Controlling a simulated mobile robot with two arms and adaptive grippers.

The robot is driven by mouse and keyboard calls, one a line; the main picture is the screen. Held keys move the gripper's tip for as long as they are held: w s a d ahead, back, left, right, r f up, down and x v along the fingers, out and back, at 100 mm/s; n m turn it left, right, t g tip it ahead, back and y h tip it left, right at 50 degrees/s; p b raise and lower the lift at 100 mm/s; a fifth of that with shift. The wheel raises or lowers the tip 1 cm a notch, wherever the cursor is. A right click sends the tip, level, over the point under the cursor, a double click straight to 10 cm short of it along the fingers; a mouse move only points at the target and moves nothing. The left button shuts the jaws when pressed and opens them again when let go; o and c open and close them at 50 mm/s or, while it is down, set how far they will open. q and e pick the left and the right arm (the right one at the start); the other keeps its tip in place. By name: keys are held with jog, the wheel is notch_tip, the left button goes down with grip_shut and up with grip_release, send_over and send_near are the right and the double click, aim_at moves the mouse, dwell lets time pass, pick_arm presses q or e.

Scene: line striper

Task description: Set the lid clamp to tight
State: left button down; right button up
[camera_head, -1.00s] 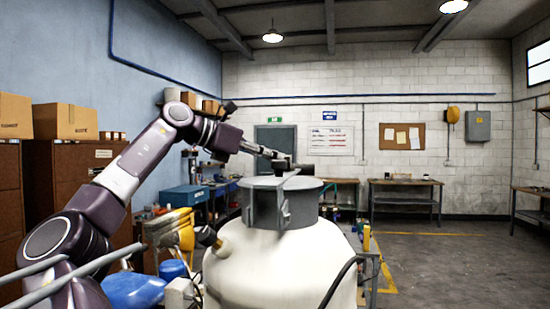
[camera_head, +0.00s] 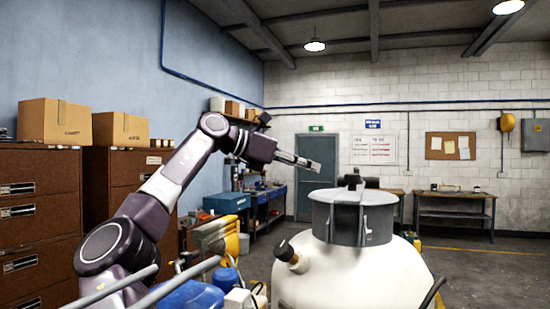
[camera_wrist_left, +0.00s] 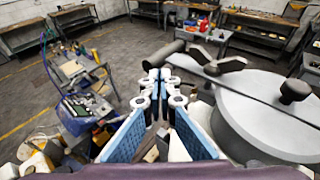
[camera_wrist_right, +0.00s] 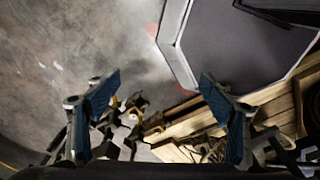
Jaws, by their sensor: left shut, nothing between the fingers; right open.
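The white tank (camera_head: 350,280) stands right of centre in the head view, with a grey collar and lid (camera_head: 352,212) on top. The lid fills the right of the left wrist view (camera_wrist_left: 270,125). A winged grey handle (camera_wrist_left: 222,66), which looks like the lid clamp, sits at the lid's far left edge. A dark knob (camera_wrist_left: 295,90) stands on the lid. I cannot read the clamp's setting. My left gripper (camera_head: 318,167) is shut and empty, left of the lid and apart from the handle; its fingertips (camera_wrist_left: 158,76) meet. My right gripper (camera_wrist_right: 160,85) is open and empty, away from the lid.
A dark hose (camera_head: 432,292) runs by the tank's right side. Brown cabinets (camera_head: 40,225) with boxes stand at the left. Wooden boards (camera_wrist_right: 205,118) lie below my right gripper. The floor at right is open.

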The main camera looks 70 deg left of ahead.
pick_arm(q)
jog(key=s+a+r+p, duration=0.1)
jog(key=s+a+r, duration=0.1)
jog(key=s+a, duration=0.1)
jog(key=shift+v, duration=0.9)
pick_arm(e)
jog(key=shift+w+d+r, duration=0.1)
jog(key=shift+w+r, duration=0.4)
jog(key=shift+r, duration=0.1)
pick_arm(q)
jog(key=shift+a, duration=0.2)
jog(key=shift+d+f, duration=0.1)
pick_arm(e)
jog(key=shift+w+d, duration=0.1)
